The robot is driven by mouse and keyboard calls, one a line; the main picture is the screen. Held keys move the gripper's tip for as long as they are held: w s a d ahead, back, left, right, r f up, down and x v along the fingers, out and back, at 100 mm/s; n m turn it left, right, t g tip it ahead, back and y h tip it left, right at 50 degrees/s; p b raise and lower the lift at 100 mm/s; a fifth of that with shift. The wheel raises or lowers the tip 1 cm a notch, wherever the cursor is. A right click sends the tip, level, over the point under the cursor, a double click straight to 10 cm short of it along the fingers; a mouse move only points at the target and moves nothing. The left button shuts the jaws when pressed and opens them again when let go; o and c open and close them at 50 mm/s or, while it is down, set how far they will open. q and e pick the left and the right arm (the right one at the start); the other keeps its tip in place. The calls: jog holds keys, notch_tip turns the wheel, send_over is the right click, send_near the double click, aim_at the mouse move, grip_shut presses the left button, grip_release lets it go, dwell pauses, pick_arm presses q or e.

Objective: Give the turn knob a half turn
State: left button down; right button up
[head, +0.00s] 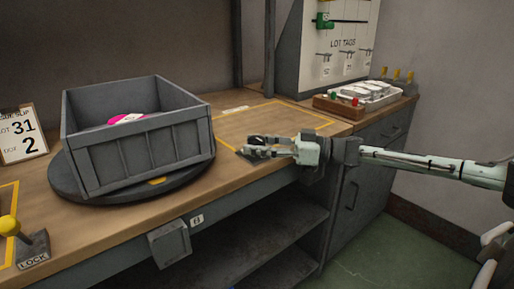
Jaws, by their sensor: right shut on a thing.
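The turn knob (255,141) is a small dark piece near the table's front edge, right of the crate. It stands on a dark base plate (246,155). My right gripper (259,147) reaches in from the right, low over the table, with its fingers shut around the knob. The fingers hide much of the knob, so its exact angle is unclear. My left gripper is out of view.
A grey crate (148,160) with a pink item (127,118) inside stands on a round dark turntable (70,186). A wooden tray (338,107) and a LOT TAGS board (341,62) are behind.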

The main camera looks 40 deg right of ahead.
jog(key=o, duration=1.2)
jog(key=v, duration=1.2)
